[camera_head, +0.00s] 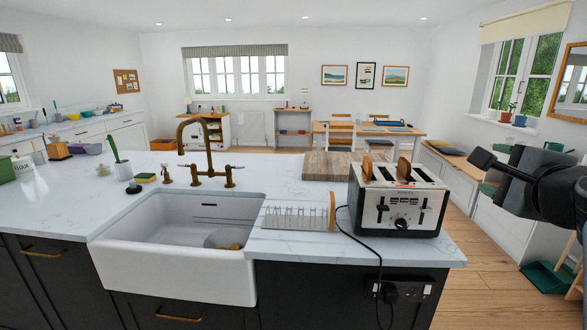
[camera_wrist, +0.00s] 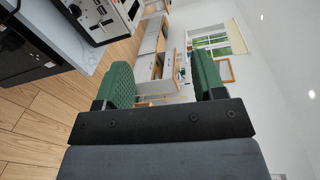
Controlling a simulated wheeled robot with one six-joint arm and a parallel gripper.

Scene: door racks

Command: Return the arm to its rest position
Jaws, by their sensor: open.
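My gripper (camera_head: 487,172) shows at the right edge of the head view, in the air to the right of the toaster and beyond the counter's end. In the wrist view my gripper (camera_wrist: 163,78) has its two green-padded fingers apart, with nothing between them. The arm reaches in from the right edge, and most of it is out of the picture.
A toaster (camera_head: 398,198) with bread slices in its slots stands on the island counter (camera_head: 275,178). A rack (camera_head: 298,217) and a sink (camera_head: 180,231) lie to its left.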

